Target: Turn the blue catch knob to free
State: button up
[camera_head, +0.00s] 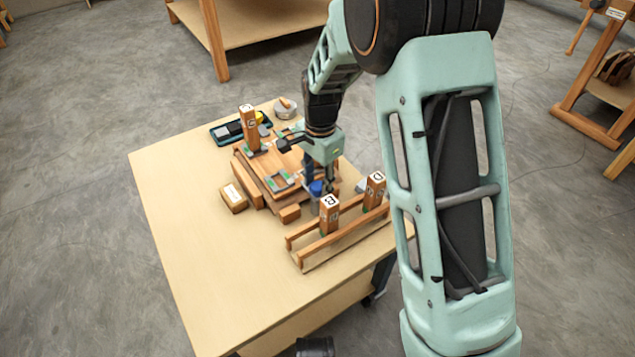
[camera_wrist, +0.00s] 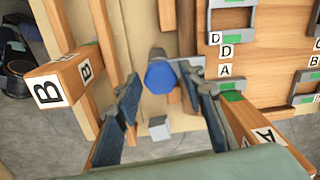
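The blue catch knob (camera_wrist: 161,76) shows in the wrist view as a six-sided blue cap between and just beyond my gripper's fingers (camera_wrist: 160,95). Both fingers stand wide apart, with clear space between each finger and the knob. A grey metal piece sits right beside the knob on its right. In the head view the knob (camera_head: 316,188) is a small blue spot under my gripper (camera_head: 322,178), partly hidden by it, at the near right part of the wooden fixture (camera_head: 262,185).
A wooden post marked B (camera_wrist: 62,80) stands left of my fingers, and a post marked A (camera_wrist: 262,132) stands close on the right. A wooden rack (camera_head: 318,246) holds two lettered blocks. A dark tray (camera_head: 228,131) lies behind. The table's (camera_head: 215,285) front left is clear.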

jog(key=c, duration=0.8)
jog(key=shift+r+n, duration=0.1)
jog(key=shift+n, duration=0.2)
jog(key=shift+n+p, duration=0.9)
jog(key=shift+n, duration=0.3)
jog(key=n+p, duration=0.2)
jog(key=n, duration=0.2)
jog(key=shift+n, duration=0.3)
jog(key=n+p, duration=0.2)
jog(key=n, duration=0.3)
jog(key=shift+w, duration=0.1)
jog(key=n+p, duration=0.1)
jog(key=n, duration=0.4)
jog(key=shift+p, duration=0.35)
jog(key=shift+n, duration=0.3)
